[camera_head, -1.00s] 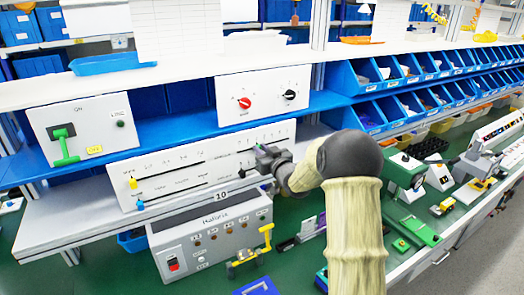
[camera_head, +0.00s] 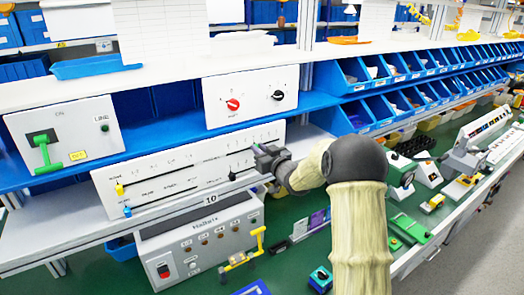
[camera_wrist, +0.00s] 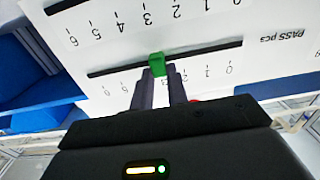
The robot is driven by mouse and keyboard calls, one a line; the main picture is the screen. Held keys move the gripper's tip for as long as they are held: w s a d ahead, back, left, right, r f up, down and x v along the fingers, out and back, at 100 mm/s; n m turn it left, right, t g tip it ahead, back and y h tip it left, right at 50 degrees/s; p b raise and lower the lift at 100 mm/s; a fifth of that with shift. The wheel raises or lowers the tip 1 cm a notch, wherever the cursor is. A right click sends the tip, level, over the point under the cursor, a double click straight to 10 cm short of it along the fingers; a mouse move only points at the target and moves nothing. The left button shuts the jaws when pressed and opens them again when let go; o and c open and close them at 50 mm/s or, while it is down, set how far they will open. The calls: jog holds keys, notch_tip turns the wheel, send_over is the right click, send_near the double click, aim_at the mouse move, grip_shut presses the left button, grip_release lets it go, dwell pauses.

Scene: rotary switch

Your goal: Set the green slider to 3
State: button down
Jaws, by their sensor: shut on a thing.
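The green slider (camera_wrist: 157,65) sits in its black slot on the white panel in the wrist view. The printed scale appears upside down there, with 0 on the right and 6 on the left. My gripper (camera_wrist: 160,72) is shut on the green slider, one finger on each side. The fingers hide the numbers between 2 and 5, so its exact reading cannot be told; it is around the middle, near 3 or 4. In the head view my gripper (camera_head: 262,158) is against the right part of the slider panel (camera_head: 100,190), hiding the green slider.
A red part (camera_wrist: 195,100) shows beside my finger. A knob panel (camera_head: 215,112) stands above, a grey box (camera_head: 185,250) below. Blue bins (camera_head: 360,115) are right.

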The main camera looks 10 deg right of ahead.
jog(key=c, duration=1.4)
grip_release()
jog(key=shift+o, duration=0.2)
jog(key=b+v, duration=0.5)
jog(key=v, duration=1.2)
jog(key=shift+s+b, duration=0.2)
jog(key=shift+b, duration=0.15)
jog(key=shift+f, duration=0.1)
jog(key=s+f+m+g+h, duration=0.4)
jog(key=s+f+g+h, duration=0.35)
jog(key=f, duration=0.35)
jog(key=s+a+f+g, duration=0.2)
jog(key=s+f+g, duration=0.1)
jog(key=s, duration=0.5)
jog(key=s+a+f+g, duration=0.1)
jog(key=s+f+g, duration=0.2)
jog(key=s, duration=0.6)
jog(key=shift+s+a+m, duration=0.15)
jog(key=shift+a+m, duration=0.15)
jog(key=shift+a, duration=0.05)
